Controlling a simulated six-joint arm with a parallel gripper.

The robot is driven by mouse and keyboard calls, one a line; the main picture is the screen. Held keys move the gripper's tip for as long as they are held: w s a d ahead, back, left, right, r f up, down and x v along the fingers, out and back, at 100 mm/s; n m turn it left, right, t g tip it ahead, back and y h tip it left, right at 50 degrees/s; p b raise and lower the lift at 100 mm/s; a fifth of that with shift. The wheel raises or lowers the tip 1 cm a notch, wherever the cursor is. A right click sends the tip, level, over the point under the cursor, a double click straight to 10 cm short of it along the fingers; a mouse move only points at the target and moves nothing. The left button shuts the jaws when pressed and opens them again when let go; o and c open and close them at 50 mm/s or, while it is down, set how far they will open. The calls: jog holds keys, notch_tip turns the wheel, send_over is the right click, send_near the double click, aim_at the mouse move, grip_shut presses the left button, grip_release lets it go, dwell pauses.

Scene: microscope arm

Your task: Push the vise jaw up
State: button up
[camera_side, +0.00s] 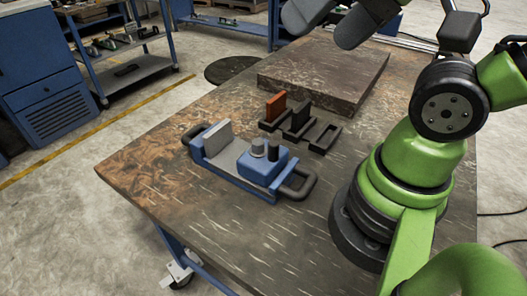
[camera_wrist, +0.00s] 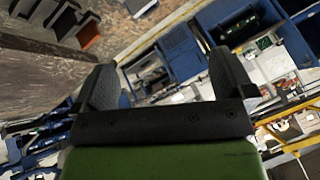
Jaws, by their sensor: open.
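The vise (camera_side: 240,160) is blue with dark loop handles at both ends and lies on the worktable in the side view. Its upright light grey jaw plate (camera_side: 217,137) stands toward the left end. A blue block with a grey knob and a dark knob sits toward the right end. In the wrist view, my gripper (camera_wrist: 166,85) has its two dark fingers spread wide with nothing between them. Dark rounded parts at the top of the side view look like my gripper, partly cut off, well above and behind the vise. I cannot make out the vise clearly in the wrist view.
A black rack with an orange-red block (camera_side: 275,106) stands behind the vise; the block also shows in the wrist view (camera_wrist: 90,34). A thick dark slab (camera_side: 325,72) lies farther back. The worktable (camera_side: 150,170) is bare left of the vise. My arm base stands to the right.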

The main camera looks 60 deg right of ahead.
jog(key=shift+w+f, duration=0.15)
jog(key=shift+w, duration=0.05)
jog(key=c, duration=0.6)
jog(key=w+f+n+g, duration=0.2)
jog(key=w+f, duration=0.1)
jog(key=w+d+f+n+g+h, duration=0.1)
jog(key=f+g, duration=0.1)
jog(key=shift+w+f, duration=0.15)
jog(key=shift+w, duration=0.2)
jog(key=c, duration=0.4)
jog(key=n+g, duration=0.3)
send_over(274, 143)
jog(key=shift+h, duration=0.4)
notch_tip(274, 143, down, 7)
jog(key=shift+r, duration=0.1)
jog(key=shift+f, duration=0.7)
notch_tip(274, 143, down, 10)
jog(key=shift+r, duration=0.15)
grip_shut()
